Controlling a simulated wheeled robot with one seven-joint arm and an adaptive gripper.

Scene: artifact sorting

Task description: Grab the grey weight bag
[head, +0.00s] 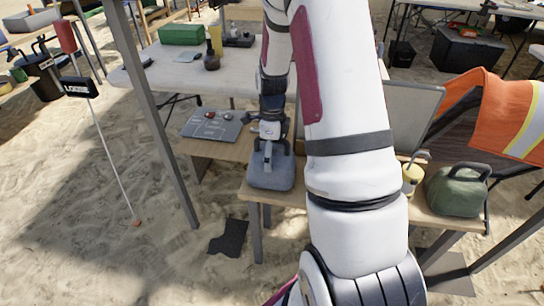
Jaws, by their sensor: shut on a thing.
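The grey weight bag (270,174) sits at the front left corner of a wooden table, left of my arm's large white links. It is a blue-grey, rounded bag with a handle on top. My gripper (268,150) points down onto the bag's top and is shut on it at the handle. The fingertips are small and partly merge with the handle, so the exact contact is hard to see. The bag's underside appears at table height; I cannot tell whether it touches the tabletop.
A dark green bag (456,190) and a yellow cup (411,178) stand on the table's right part. A grey board (212,124) with small items lies left of the weight bag. A grey post (160,120) stands at left. An orange vest (500,115) hangs at right.

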